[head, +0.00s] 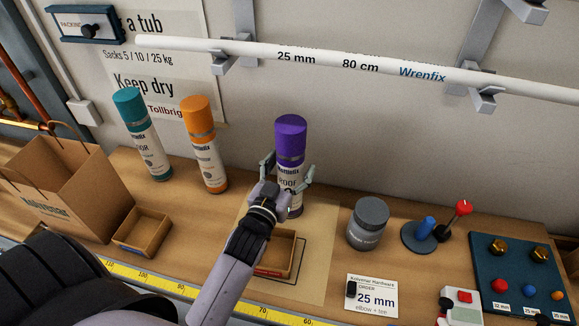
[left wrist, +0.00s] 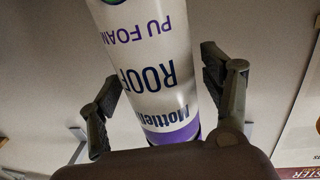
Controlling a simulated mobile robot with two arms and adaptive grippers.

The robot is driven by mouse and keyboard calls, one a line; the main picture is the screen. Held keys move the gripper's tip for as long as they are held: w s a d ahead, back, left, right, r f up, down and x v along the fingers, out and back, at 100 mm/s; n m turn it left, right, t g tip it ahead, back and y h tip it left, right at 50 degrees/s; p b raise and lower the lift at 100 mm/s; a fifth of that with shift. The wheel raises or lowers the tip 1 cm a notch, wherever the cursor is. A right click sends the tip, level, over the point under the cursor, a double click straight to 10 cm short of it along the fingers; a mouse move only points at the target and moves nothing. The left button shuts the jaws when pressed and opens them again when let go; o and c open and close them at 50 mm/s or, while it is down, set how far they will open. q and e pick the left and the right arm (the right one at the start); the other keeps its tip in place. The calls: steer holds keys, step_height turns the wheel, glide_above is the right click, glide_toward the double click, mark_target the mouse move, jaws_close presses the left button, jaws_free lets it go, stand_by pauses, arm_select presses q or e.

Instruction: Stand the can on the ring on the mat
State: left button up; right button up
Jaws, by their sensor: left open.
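A tall white can with a purple cap (head: 290,135) stands upright at the back of the pale brown mat (head: 318,250). My left gripper (head: 287,174) is open, with one finger on each side of the can. In the left wrist view, the can's printed body (left wrist: 155,70) appears upside down between the two spread fingers (left wrist: 162,95). I cannot tell whether the fingers touch it. No ring shows; the can's base and the mat around it are partly hidden by my gripper and arm. My right gripper is in neither view.
Orange-capped (head: 205,145) and teal-capped (head: 143,135) cans stand left. A small open box (head: 288,262) lies on the mat's front, another (head: 142,233) beside a paper bag (head: 70,190). A white pipe (head: 340,62) runs above.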

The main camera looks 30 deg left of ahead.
arm_select(q)
steer(key=shift+r, duration=0.2)
steer(key=shift+s+f, duration=0.2)
steer(key=shift+s, duration=0.1)
steer(key=s+d+b, duration=0.1)
steer(key=s+b, duration=0.2)
steer(key=s, duration=0.8)
steer(key=shift+s+r, duration=0.15)
steer(key=shift+s, duration=0.05)
